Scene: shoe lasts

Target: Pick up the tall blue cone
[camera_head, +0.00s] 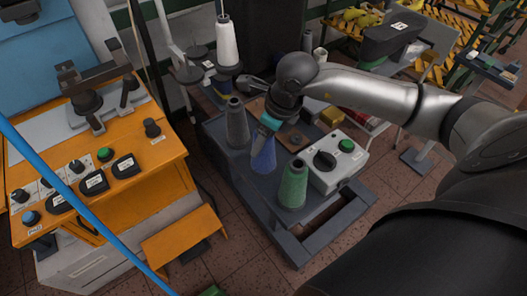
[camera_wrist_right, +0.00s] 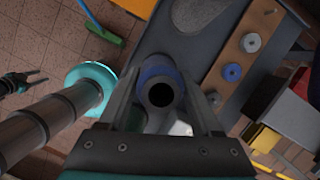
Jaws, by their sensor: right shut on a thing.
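The tall blue cone (camera_head: 263,155) is upright at the grey table, between a grey cone (camera_head: 237,125) and a green cone (camera_head: 293,185). My right gripper (camera_head: 268,127) comes down from above and is shut on its upper part. In the right wrist view the open top of the blue cone (camera_wrist_right: 160,93) shows between the two fingers of my right gripper (camera_wrist_right: 163,108). I cannot tell whether its base touches the table. My left gripper is not in the head view.
A white control box (camera_head: 333,165) with a green button stands right of the cones. A wooden board (camera_wrist_right: 241,48) with discs lies behind. An orange machine (camera_head: 150,165) stands at left, with a blue pole (camera_head: 80,205) before it. A white cone (camera_head: 226,42) stands at the back.

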